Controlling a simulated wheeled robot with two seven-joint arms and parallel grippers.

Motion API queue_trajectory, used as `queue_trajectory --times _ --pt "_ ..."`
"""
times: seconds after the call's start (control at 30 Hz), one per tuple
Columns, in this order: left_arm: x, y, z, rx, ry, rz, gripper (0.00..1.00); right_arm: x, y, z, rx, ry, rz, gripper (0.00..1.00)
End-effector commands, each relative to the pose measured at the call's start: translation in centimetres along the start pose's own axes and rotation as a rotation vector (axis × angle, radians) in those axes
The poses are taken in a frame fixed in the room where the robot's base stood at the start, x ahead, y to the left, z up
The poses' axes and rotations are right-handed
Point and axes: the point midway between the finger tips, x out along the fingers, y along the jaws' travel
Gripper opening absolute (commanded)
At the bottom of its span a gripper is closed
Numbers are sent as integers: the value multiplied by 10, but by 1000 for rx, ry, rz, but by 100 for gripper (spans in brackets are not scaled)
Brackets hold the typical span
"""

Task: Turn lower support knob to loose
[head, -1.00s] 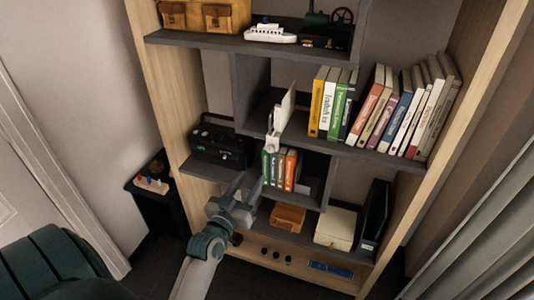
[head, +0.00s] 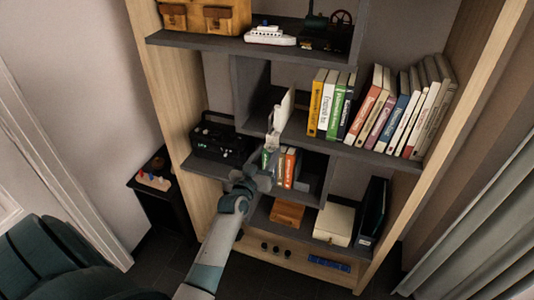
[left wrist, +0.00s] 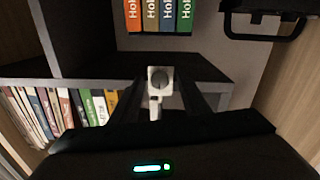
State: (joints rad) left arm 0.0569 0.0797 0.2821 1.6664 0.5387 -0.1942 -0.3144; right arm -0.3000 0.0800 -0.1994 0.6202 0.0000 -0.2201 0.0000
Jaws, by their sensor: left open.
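A small white support (head: 272,140) hangs at the front edge of the middle shelf, below an upright white panel (head: 284,110). In the left wrist view the white support (left wrist: 155,108) has a block with a round grey knob-like face (left wrist: 160,78) and a narrow stem. My left gripper (head: 264,172) is open and empty, just below the support in the head view. In the left wrist view its dark fingers (left wrist: 168,92) lie on either side of the support; I cannot tell whether they touch it. Which knob is the lower one is unclear. My right gripper is not in view.
The middle shelf bears a row of books (head: 385,110). A black radio (head: 215,143) stands left of my gripper. Short books (head: 290,167) stand in the cubby behind it, with an orange-brown box (head: 287,214) and a cream box (head: 334,225) below.

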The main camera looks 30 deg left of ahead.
Motion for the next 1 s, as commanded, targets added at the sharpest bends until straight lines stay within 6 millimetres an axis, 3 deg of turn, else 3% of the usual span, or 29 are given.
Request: queue_trajectory --times 0.2,0.4,1.0 --pt "0 0 0 0 0 0 42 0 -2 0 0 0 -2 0" --pt "0 0 0 0 1 0 0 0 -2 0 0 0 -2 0" --pt "0 0 0 -130 7 1 1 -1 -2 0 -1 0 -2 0"
